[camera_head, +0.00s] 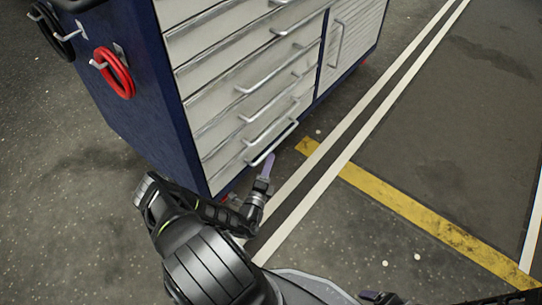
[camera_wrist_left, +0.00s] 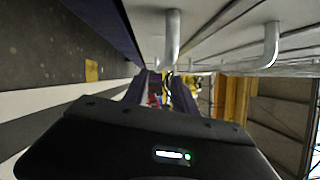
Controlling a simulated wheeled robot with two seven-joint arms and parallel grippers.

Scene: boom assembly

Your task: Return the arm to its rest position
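My left arm reaches down beside the blue and white tool cabinet (camera_head: 150,90). My left gripper (camera_head: 267,166) is just in front of the cabinet's lowest drawer handle (camera_head: 272,142), apart from it as far as I can tell. In the left wrist view the two dark purple fingers (camera_wrist_left: 162,92) stand apart with a gap between them, and nothing is held. Drawer handles (camera_wrist_left: 172,38) hang close above the fingers there. A dark piece at the bottom edge of the head view (camera_head: 383,297) may be my right gripper; its fingers are not clear.
A red cable coil (camera_head: 115,73) and a black one (camera_head: 52,32) hang on the cabinet's side. The floor to the right is clear, with white lines and a yellow stripe (camera_head: 420,213). A yellow structure (camera_wrist_left: 237,98) stands in the wrist view's background.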

